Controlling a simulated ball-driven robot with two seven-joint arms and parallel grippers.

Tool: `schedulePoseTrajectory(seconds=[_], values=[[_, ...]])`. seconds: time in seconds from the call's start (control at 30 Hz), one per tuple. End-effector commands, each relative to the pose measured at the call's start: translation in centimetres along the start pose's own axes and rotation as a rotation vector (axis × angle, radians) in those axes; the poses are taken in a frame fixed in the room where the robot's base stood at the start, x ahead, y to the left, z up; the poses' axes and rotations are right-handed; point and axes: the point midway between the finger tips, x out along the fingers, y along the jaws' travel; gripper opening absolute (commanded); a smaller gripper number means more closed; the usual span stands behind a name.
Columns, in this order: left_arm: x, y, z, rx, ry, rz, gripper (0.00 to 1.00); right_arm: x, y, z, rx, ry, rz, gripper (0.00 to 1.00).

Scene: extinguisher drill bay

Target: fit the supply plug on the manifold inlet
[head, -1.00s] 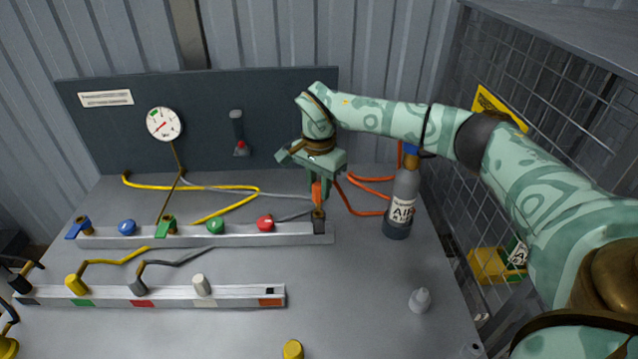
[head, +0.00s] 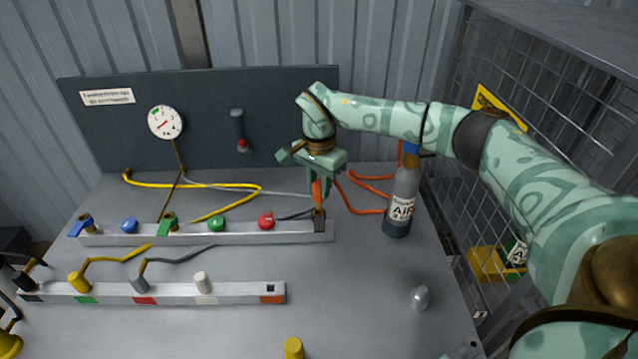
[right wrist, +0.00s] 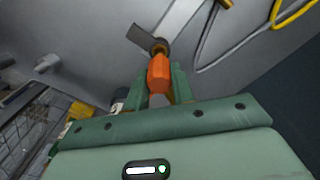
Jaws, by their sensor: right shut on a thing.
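The orange supply plug (head: 318,192) is held upright between the fingers of my right gripper (head: 318,186), which is shut on it. Its lower end meets the manifold inlet (head: 319,223), a dark block with a brass fitting at the right end of the manifold bar (head: 245,232). In the right wrist view the plug (right wrist: 158,76) lines up with the inlet's ring (right wrist: 158,47) and appears to touch it. How deep it sits cannot be told. An orange hose (head: 362,209) runs off to the right. My left gripper is not in view.
A grey air bottle (head: 398,222) stands close right of my gripper. The front rail (head: 240,293) carries several plugs, with yellow and grey hoses behind. A small cone-topped piece (head: 420,299) stands front right, a yellow piece (head: 293,348) at the front. A mesh cage (head: 460,190) flanks the right.

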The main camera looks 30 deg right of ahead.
Motion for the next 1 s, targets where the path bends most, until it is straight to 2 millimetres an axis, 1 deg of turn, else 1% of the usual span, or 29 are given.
schedulePoseTrajectory(seconds=[0.33, 1.0], values=[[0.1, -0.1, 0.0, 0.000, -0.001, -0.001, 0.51, 0.2, 0.0, 0.0, 0.000, 0.000, 0.000, 0.01], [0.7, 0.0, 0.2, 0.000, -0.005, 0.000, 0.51, 2.4, 0.0, 0.0, 0.001, 0.000, 0.000, 0.01]])
